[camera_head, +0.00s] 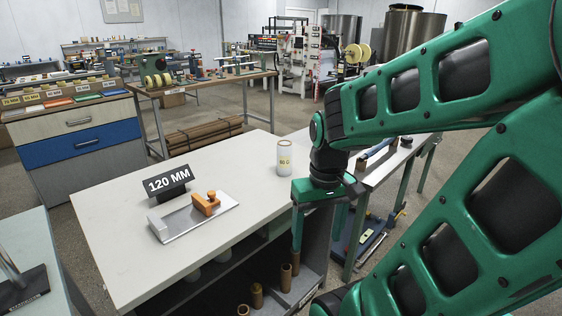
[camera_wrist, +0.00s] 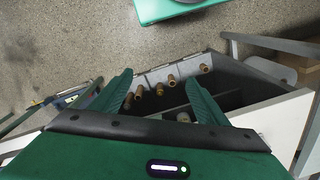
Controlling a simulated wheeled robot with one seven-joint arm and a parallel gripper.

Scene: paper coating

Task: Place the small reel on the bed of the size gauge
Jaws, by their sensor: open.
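My gripper (camera_head: 317,243) is open, fingers down, at the table's right side, apart from the gauge. In the wrist view the open, empty fingers (camera_wrist: 160,78) frame several brown tubes (camera_wrist: 172,79) standing in the compartment below.
The brown tubes (camera_head: 286,277) and pale round ends (camera_head: 222,254) show in the dark shelf under the white tabletop (camera_head: 120,230). The tabletop's right edge is close to my gripper. A narrow bench (camera_head: 390,160) stands behind it. The tabletop around the gauge is mostly clear.

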